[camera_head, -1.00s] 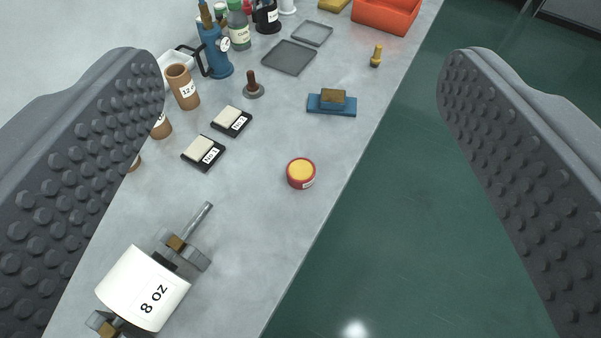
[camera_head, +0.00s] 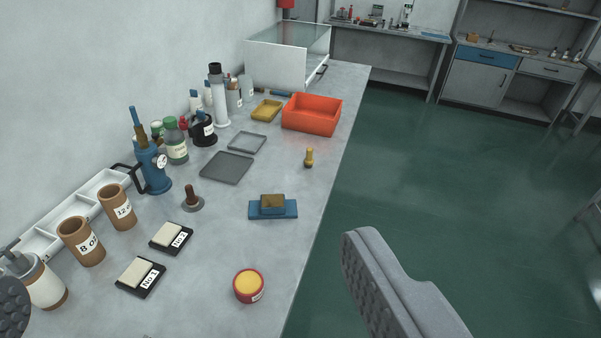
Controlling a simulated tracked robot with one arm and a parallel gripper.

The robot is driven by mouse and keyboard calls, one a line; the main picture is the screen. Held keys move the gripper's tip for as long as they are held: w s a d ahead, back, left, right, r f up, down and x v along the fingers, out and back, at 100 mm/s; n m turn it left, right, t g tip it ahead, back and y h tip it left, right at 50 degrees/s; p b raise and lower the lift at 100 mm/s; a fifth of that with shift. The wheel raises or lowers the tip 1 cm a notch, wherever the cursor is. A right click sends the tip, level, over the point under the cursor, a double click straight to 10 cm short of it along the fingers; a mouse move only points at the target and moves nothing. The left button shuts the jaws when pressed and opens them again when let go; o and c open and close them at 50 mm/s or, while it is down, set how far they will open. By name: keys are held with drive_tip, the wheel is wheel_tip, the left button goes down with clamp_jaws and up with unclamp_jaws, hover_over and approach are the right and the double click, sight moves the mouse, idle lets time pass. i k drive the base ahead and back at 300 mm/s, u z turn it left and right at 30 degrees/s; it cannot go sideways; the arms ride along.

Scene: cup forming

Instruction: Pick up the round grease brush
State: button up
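A small upright piece with a yellow handle and a dark lower end looks like the round grease brush (camera_head: 309,157). It stands on the grey bench (camera_head: 315,205) near its right edge, in front of the orange bin. My gripper (camera_head: 184,265) is open, with its fingers wide apart at the lower edge of the view. The right finger shows over the floor side and only a bit of the left finger shows at the lower left. Nothing is seen between them, and the brush is well beyond the fingers.
A blue block (camera_head: 272,208) and a red-yellow tin (camera_head: 249,285) lie nearer than the brush. The orange bin (camera_head: 312,114) stands behind it. Grey trays (camera_head: 227,168), a brown-handled tool (camera_head: 192,199) and bottles are to the left. The green floor at right is clear.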

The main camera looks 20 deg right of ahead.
sight(309, 160)
drive_tip(key=z, duration=0.6)
drive_tip(key=k, duration=0.75)
drive_tip(key=z, duration=0.85)
drive_tip(key=k, duration=0.6)
drive_tip(key=z, duration=0.4)
drive_tip(key=i, duration=1.2)
drive_tip(key=u, duration=0.5)
drive_tip(key=i, duration=1.3)
drive_tip(key=u, duration=0.9)
drive_tip(key=i, duration=1.1)
drive_tip(key=u, duration=1.3)
drive_tip(key=i, duration=0.7)
drive_tip(key=u, duration=0.3)
drive_tip(key=k, duration=0.35)
